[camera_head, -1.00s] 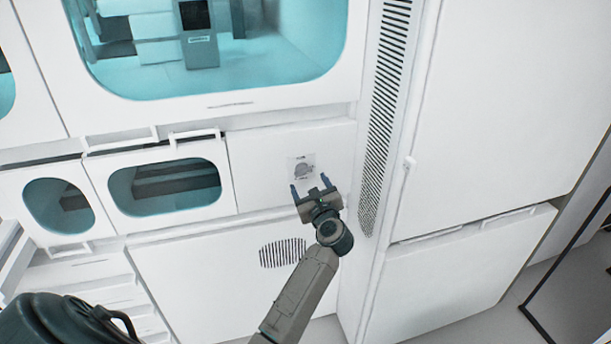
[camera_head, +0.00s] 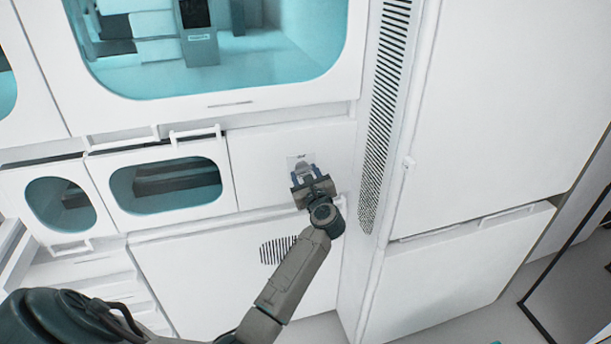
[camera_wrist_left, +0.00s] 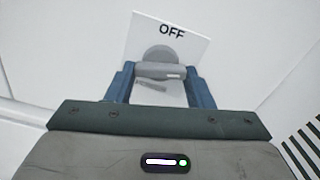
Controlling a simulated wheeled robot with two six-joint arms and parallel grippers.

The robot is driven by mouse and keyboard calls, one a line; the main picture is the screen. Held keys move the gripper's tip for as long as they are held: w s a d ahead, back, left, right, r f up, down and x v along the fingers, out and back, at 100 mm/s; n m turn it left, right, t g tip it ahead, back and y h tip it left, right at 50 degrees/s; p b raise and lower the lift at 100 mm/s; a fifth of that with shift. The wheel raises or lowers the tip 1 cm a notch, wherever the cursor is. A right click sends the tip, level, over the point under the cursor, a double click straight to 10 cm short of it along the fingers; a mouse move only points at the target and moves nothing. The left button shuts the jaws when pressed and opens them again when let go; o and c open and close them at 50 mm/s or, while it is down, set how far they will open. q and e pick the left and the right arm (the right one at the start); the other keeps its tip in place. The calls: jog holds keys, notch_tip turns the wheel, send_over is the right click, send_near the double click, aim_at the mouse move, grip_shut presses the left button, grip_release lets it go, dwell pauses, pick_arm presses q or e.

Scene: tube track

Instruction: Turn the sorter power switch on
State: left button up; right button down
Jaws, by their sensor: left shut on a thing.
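The sorter power switch is a grey knob (camera_wrist_left: 160,70) on a white plate (camera_wrist_left: 190,45) marked "OFF", seen up close in the left wrist view. A bar on the knob lies roughly level across the picture. My left gripper (camera_wrist_left: 160,80) has its two blue fingers on either side of the bar and is shut on it. In the head view the plate (camera_head: 297,160) is mostly hidden behind my left gripper (camera_head: 304,173), which reaches it from below. My right gripper is not in view.
The switch sits on a white machine front panel (camera_head: 255,165). A windowed drawer (camera_head: 165,187) with a handle is to its left, and a slotted vent column (camera_head: 385,110) to its right. A round-edged vent grille (camera_head: 277,250) lies below.

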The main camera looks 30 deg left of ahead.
pick_arm(q)
jog(key=m+p, duration=0.2)
jog(key=shift+m, duration=0.4)
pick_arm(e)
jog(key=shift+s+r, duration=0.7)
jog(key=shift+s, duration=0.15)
pick_arm(q)
jog(key=o, duration=1)
jog(key=shift+s, duration=0.1)
